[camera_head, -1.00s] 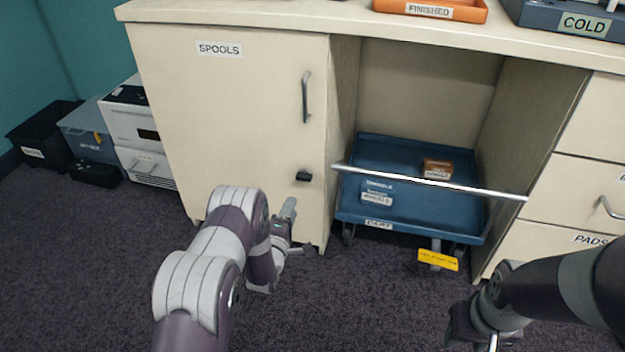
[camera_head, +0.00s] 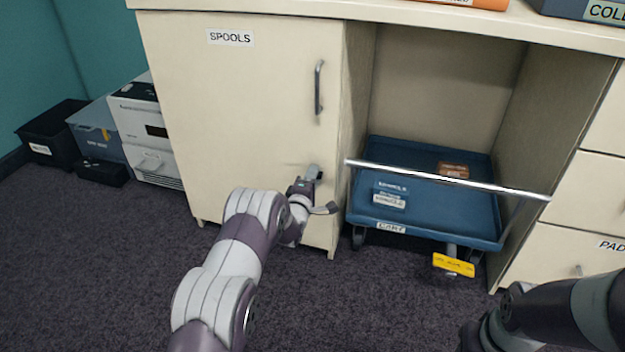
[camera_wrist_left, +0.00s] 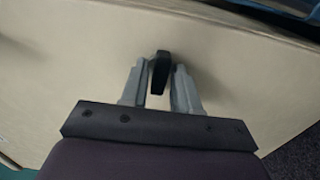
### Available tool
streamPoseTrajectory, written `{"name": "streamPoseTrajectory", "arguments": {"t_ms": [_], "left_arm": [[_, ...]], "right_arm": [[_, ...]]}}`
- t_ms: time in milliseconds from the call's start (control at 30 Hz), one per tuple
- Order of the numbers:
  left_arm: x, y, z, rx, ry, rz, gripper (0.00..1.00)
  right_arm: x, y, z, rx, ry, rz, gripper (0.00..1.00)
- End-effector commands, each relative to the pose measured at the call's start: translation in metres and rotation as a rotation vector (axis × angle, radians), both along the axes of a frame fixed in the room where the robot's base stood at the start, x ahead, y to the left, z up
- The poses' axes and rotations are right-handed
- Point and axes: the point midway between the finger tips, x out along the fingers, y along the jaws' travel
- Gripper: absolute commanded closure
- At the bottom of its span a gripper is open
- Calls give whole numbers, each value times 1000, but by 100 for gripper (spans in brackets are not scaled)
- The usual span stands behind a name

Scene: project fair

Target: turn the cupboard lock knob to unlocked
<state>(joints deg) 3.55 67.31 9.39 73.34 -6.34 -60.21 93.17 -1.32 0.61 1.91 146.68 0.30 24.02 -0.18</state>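The cupboard lock knob (camera_wrist_left: 160,72) is a small black bar on the cream cupboard door (camera_head: 245,110) labelled SPOOLS. In the left wrist view it stands between the two grey fingertips of my left gripper (camera_wrist_left: 160,80), its long side running roughly along the fingers. The fingers are apart, one on each side and very close to it; firm contact on both sides does not show. In the head view my left gripper (camera_head: 313,173) is at the door below the handle and hides most of the knob. My right gripper is largely cut off at the lower right, its fingers unclear.
A vertical metal handle (camera_head: 319,87) is above the knob. Right of the door, a blue cart (camera_head: 440,219) with a metal push bar (camera_head: 440,178) stands under the counter. Bins and a white machine (camera_head: 147,130) stand at the left. The carpet in front is clear.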

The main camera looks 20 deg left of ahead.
Motion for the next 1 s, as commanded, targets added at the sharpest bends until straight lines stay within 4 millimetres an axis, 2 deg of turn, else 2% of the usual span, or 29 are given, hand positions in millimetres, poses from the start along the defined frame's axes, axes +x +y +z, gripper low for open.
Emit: {"name": "streamPoseTrajectory", "arguments": {"t_ms": [33,67,500,667,1000], "left_arm": [[0,0,0,0,1,0,90],[0,0,0,0,1,0,100],[0,0,0,54,-2,0,100],[0,0,0,151,-4,0,100],[0,0,1,462,-16,0,100]], "right_arm": [[0,0,0,0,0,0,57],[0,0,0,0,0,0,57],[0,0,2,0,0,0,57],[0,0,4,0,0,0,57],[0,0,11,0,0,0,57]]}}
